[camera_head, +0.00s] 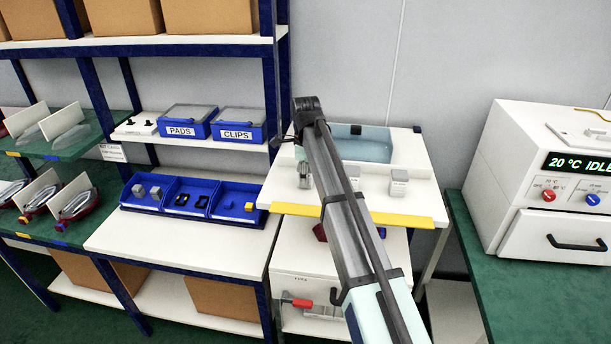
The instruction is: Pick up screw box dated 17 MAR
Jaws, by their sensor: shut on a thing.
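My arm reaches up across the middle of the view, over a white stand with a yellow front edge (330,211). My gripper (304,178) hangs at the left of the arm, partly hidden by it, above the left part of this stand. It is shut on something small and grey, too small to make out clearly. A small grey box with a pale top (398,184) stands upright on the right part of the stand, apart from the gripper. No 17 MAR date can be read anywhere.
A shelf at left holds blue bins (190,208) with small parts, and boxes marked PADS (181,131) and CLIPS (238,134). A blue basin (365,147) is at the stand's back. A white machine reading IDLE (510,170) stands at right.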

